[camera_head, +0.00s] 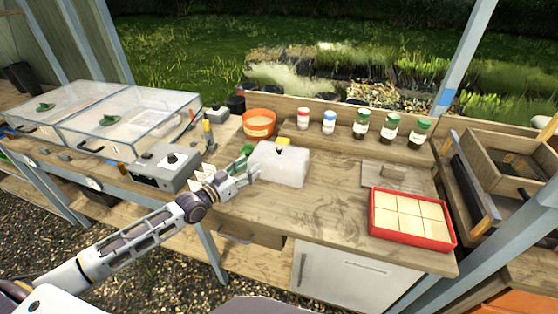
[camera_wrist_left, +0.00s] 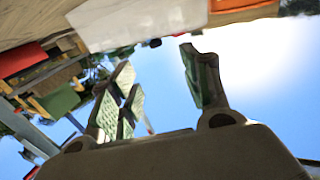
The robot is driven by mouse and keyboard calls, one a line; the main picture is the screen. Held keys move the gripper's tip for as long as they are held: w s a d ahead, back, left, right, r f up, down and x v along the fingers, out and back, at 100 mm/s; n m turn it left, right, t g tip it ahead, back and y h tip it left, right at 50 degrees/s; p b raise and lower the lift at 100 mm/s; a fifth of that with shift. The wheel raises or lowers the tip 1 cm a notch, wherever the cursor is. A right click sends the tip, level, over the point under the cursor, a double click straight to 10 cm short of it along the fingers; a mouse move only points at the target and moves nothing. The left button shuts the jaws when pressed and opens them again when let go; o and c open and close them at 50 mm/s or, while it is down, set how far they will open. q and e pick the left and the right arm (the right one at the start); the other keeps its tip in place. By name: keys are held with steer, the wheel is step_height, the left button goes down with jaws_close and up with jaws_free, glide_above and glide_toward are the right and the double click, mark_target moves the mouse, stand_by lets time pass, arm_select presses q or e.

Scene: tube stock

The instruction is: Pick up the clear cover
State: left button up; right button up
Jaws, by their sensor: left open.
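The clear cover (camera_head: 278,168) is a frosted, see-through box with a small dark and yellow knob on top. It stands on the wooden bench in the middle of the head view. My left gripper (camera_head: 249,169) is at its left side, close to its left wall; I cannot tell whether they touch. In the left wrist view the gripper (camera_wrist_left: 158,62) has its green-padded fingers spread apart with nothing between them. The pale cover (camera_wrist_left: 140,22) shows beyond the fingers at the top of that view. My right gripper is not in view.
An orange pot (camera_head: 259,124) stands behind the cover. Several capped bottles (camera_head: 361,124) line the back shelf. A red tray (camera_head: 411,218) lies at right, and a grey control box (camera_head: 166,167) at left.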

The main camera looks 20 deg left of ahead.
arm_select(q)
steer(key=shift+w+d, duration=0.1)
glide_toward(277, 150)
steer(key=shift+w+d+r, duration=0.1)
steer(key=shift+w+d, duration=0.1)
steer(key=shift+w, duration=1.2)
steer(key=shift+w+d, duration=0.35)
steer(key=shift+w, duration=0.2)
steer(key=shift+w, duration=0.1)
steer(key=shift+d+x, duration=0.3)
steer(key=shift+x, duration=2.1)
steer(key=shift+c, duration=0.2)
jaws_close()
